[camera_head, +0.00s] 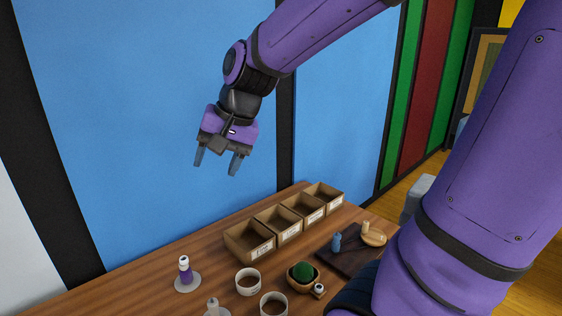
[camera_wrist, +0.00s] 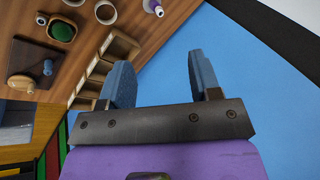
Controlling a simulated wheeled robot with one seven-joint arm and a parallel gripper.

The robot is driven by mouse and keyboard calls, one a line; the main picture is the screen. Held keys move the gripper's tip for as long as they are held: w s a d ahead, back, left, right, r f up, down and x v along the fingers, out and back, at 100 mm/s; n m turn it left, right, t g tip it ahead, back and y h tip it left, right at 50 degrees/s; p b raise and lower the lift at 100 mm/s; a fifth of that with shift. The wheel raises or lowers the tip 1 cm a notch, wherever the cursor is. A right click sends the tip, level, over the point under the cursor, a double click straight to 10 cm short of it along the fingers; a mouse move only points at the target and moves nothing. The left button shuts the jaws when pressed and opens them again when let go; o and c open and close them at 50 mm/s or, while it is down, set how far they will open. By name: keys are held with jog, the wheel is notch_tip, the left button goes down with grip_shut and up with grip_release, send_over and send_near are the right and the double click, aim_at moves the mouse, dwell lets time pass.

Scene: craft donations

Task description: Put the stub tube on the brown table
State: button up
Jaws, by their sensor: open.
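My gripper (camera_head: 218,162) is open and empty, high above the back of the brown table (camera_head: 135,287), in front of the blue wall. Its two blue-grey fingers stand apart in the wrist view (camera_wrist: 161,75). Several small tubes show, and I cannot tell for sure which is the stub tube. A very short one (camera_head: 319,288) with a pale top sits at a small wooden block beside the bowl. A purple tube with a white cap (camera_head: 184,270) stands upright on a grey disc. A blue tube (camera_head: 336,242) stands on a dark board. A pale tube (camera_head: 212,307) is cut by the lower edge.
A row of labelled cardboard bins (camera_head: 249,240) lines the table's back. Two pale rings (camera_head: 248,281) and a wooden bowl with a green ball (camera_head: 302,272) stand in front. The dark board (camera_head: 345,262) also bears a round wooden piece (camera_head: 373,238). The left tabletop is clear.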

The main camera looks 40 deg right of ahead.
jog(key=s+d+r+n+h, duration=0.1)
jog(key=s+n, duration=0.2)
jog(key=s, duration=0.4)
jog(key=s+d+r+n+t+h, duration=0.1)
jog(key=s+d+r+n+h, duration=0.1)
jog(key=s, duration=0.5)
jog(key=shift+d+n+t, duration=0.25)
jog(key=shift+n+t, duration=0.05)
jog(key=shift+n, duration=0.5)
jog(key=shift+w, duration=0.1)
